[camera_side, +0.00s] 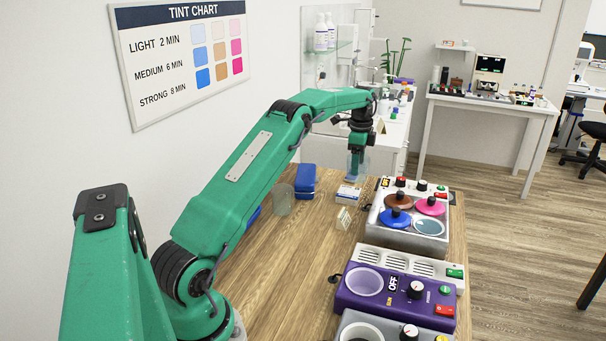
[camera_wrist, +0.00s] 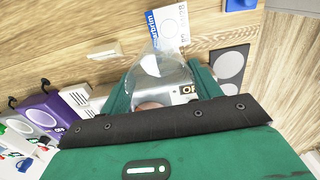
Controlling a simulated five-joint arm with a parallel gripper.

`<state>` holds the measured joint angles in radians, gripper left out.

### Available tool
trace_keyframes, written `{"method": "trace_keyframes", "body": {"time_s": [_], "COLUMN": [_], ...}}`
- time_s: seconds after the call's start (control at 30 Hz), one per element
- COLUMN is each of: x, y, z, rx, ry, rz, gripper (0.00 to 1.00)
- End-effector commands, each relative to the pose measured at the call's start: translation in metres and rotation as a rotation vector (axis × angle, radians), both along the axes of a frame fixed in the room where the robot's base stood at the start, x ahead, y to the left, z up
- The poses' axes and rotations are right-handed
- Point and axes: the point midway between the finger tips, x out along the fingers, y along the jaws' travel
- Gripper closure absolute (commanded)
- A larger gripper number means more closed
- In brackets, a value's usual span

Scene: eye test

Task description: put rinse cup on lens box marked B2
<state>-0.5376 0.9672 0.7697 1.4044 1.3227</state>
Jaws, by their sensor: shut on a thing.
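My gripper (camera_side: 357,168) is shut on the rinse cup, a clear, see-through cup (camera_side: 354,160). It holds the cup above the table near the far end. In the wrist view the cup (camera_wrist: 160,66) shows between the two green fingers of my gripper (camera_wrist: 160,88). A small white and blue lens box (camera_side: 348,194) lies on the table below the cup in the side view. The box (camera_wrist: 167,27) also shows in the wrist view, just past the cup's rim. The gap between cup and box is hard to judge.
A tinting unit (camera_side: 412,243) with brown, pink and blue lids stands right of the box. A purple unit (camera_side: 395,291) is nearer. A clear glass (camera_side: 282,199), a blue case (camera_side: 305,177) and a small tent card (camera_side: 343,218) stand to the left and front.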

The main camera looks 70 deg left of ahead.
Motion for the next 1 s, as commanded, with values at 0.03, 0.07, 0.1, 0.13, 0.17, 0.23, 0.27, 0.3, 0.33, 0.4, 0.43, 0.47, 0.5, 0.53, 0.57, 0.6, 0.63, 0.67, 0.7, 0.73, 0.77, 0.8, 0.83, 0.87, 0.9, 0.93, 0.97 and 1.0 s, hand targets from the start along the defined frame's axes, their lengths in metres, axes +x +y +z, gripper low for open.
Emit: {"method": "trace_keyframes", "body": {"time_s": [0.03, 0.07, 0.1, 0.13, 0.17, 0.23, 0.27, 0.3, 0.33, 0.4, 0.43, 0.47, 0.5, 0.53, 0.57, 0.6, 0.63, 0.67, 0.7, 0.73, 0.77, 0.8, 0.83, 0.87, 0.9, 0.93, 0.97, 1.0], "x": [-0.001, -0.001, -0.001, -0.001, -0.001, -0.001, -0.002, -0.002, -0.002, -0.002, -0.002, -0.002, -0.002, -0.002, -0.002, -0.002, -0.002, -0.002, -0.002, -0.002, -0.002, -0.002, -0.002, -0.002, -0.002, -0.002, -0.002, -0.002], "y": [0.009, 0.013, 0.017, 0.020, 0.023, 0.029, 0.030, 0.032, 0.033, 0.035, 0.035, 0.035, 0.035, 0.035, 0.035, 0.034, 0.034, 0.034, 0.034, 0.034, 0.034, 0.034, 0.034, 0.034, 0.034, 0.034, 0.034, 0.034], "z": [-0.006, -0.009, -0.011, -0.013, -0.014, -0.017, -0.018, -0.019, -0.020, -0.021, -0.021, -0.021, -0.021, -0.021, -0.021, -0.022, -0.024, -0.026, -0.029, -0.032, -0.036, -0.040, -0.044, -0.048, -0.052, -0.054, -0.057, -0.059], "rx": [-0.001, -0.001, -0.001, -0.001, -0.001, 0.000, 0.000, -0.001, 0.000, 0.000, 0.000, 0.000, 0.000, 0.000, 0.000, -0.001, -0.001, -0.001, -0.001, -0.001, -0.001, -0.001, -0.001, -0.001, -0.001, -0.001, -0.001, -0.001], "ry": [0.001, 0.001, 0.001, 0.001, 0.001, 0.000, 0.000, 0.001, 0.000, 0.000, 0.000, 0.000, 0.000, 0.000, 0.000, 0.001, 0.001, 0.001, 0.003, 0.003, 0.003, 0.003, 0.003, 0.003, 0.003, 0.003, 0.001, 0.001], "rz": [0.003, 0.003, 0.002, 0.002, 0.001, 0.001, 0.001, 0.001, 0.001, 0.001, 0.000, 0.000, 0.000, 0.000, 0.000, 0.000, 0.000, 0.000, 0.000, 0.000, 0.000, 0.000, 0.000, 0.000, 0.000, 0.000, 0.000, 0.000], "gripper": [0.59, 0.59, 0.59, 0.59, 0.59, 0.59, 0.59, 0.59, 0.59, 0.59, 0.59, 0.59, 0.59, 0.59, 0.59, 0.59, 0.59, 0.59, 0.59, 0.59, 0.59, 0.59, 0.59, 0.59, 0.59, 0.59, 0.59, 0.59]}}
